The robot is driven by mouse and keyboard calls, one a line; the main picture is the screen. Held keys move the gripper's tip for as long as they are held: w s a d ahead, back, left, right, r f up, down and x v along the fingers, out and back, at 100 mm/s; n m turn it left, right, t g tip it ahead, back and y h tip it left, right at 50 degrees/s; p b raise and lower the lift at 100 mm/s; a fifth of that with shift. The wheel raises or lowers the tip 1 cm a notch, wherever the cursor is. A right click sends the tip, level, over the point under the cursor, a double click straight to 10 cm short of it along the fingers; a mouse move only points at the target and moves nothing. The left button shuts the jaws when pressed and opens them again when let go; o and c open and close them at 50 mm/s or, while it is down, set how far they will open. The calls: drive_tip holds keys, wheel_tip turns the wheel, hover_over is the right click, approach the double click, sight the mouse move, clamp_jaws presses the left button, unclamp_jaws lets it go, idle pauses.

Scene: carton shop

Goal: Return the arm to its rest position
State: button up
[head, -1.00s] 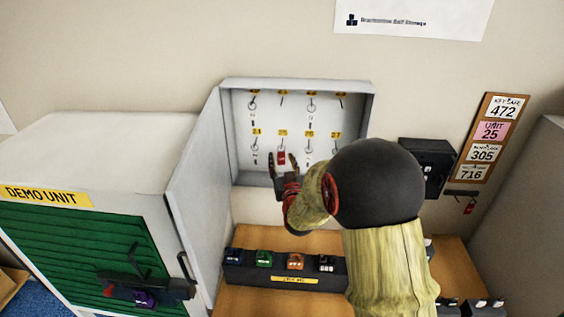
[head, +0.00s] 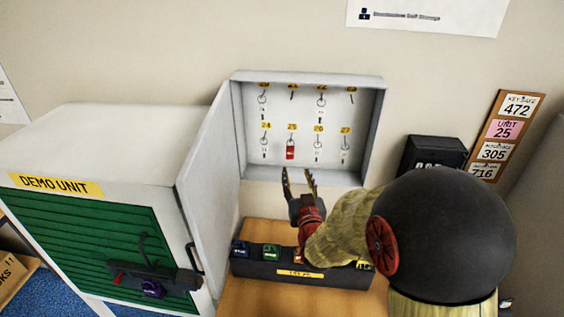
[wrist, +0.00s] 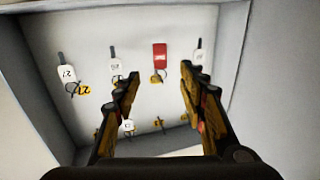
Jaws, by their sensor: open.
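My gripper (head: 299,178) is open and empty, just below the front of the open key cabinet (head: 236,140) in the head view. In the wrist view my gripper (wrist: 158,82) shows its two fingers apart with nothing between them, facing the cabinet's back panel. A red tag (head: 290,150) hangs on the hook labelled 25. The red tag also shows in the wrist view (wrist: 160,55), apart from the fingers. My arm covers part of the desk at the right.
The cabinet door (head: 205,190) stands open at left, beside the demo unit (head: 90,140). A black holder (head: 335,279) with coloured padlocks sits on the desk below. A black key safe (head: 433,153) and a sign board (head: 503,137) are on the wall at right.

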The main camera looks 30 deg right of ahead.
drive_tip(key=s+a+f+g+y, duration=0.1)
drive_tip(key=s+f+g, duration=0.1)
drive_tip(key=f, duration=0.3)
drive_tip(key=s+a+f+g+y, duration=0.1)
drive_tip(key=s+a+f+g, duration=0.1)
drive_tip(key=f, duration=0.3)
drive_tip(key=s+a+f+g+y, duration=0.1)
drive_tip(key=s+f+g, duration=0.3)
drive_tip(key=f, duration=0.1)
drive_tip(key=shift+a+f+b, duration=0.2)
drive_tip(key=shift+f+b, duration=0.1)
drive_tip(key=shift+b, duration=0.1)
drive_tip(key=s+a+r+n+g+y+b, duration=0.1)
drive_tip(key=s+a+b, duration=0.4)
drive_tip(key=s, duration=0.5)
drive_tip(key=s+a+r+n+g+y+b, duration=0.1)
drive_tip(key=s+a+r+b, duration=0.4)
drive_tip(key=s, duration=0.5)
drive_tip(key=a+n+g+b, duration=0.1)
drive_tip(key=a, duration=0.1)
drive_tip(key=shift+s+a+n+y+b, duration=0.25)
drive_tip(key=shift+a+n+y+b, duration=0.05)
drive_tip(key=shift+a+n+y, duration=0.1)
drive_tip(key=shift+r, duration=0.15)
